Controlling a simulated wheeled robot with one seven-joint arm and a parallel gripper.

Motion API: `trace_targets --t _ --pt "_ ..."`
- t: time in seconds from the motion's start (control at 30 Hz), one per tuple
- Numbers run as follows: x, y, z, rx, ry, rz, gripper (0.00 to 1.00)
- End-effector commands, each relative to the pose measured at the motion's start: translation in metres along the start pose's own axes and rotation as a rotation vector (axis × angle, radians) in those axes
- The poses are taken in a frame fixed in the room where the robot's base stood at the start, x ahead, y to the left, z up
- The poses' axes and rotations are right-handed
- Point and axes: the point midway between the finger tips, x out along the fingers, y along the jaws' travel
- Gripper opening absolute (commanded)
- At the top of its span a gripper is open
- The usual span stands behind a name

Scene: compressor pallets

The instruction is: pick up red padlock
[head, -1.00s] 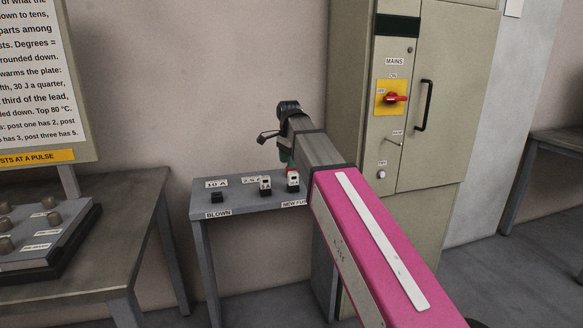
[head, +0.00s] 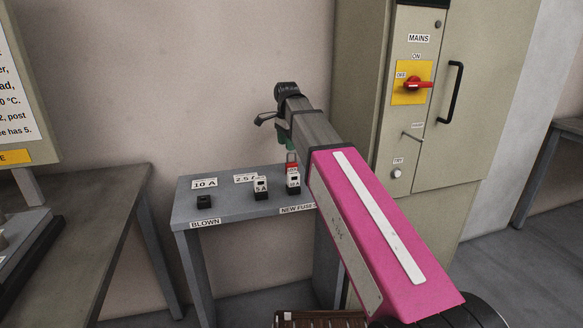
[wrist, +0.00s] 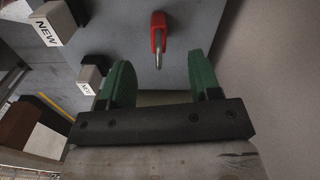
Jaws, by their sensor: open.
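The red padlock (head: 292,169) stands on the small grey table, behind a white-labelled fuse block and close to my arm. In the wrist view the padlock (wrist: 158,38) shows its red body and metal shackle, beyond the fingertips and roughly between them. My gripper (wrist: 163,75) is open, with its two green fingers apart and nothing between them. In the head view my gripper (head: 284,138) is above the back of the table, partly hidden by my own arm. The padlock is apart from both fingers.
Fuse blocks (head: 261,188) and (head: 294,182) stand on the grey table (head: 225,204), with a dark socket (head: 204,202) at left. The mains cabinet (head: 480,100) with its red switch (head: 417,85) stands at right. A workbench (head: 95,225) is at left.

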Motion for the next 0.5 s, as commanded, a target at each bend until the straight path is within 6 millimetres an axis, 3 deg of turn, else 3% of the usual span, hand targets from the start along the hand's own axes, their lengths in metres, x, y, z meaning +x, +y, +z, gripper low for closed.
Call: trace_targets --t 0.1,0.5 --pt "0.018 0.001 0.000 0.000 0.000 0.002 0.57" --pt "0.050 0.004 0.000 0.000 0.000 0.001 0.57"
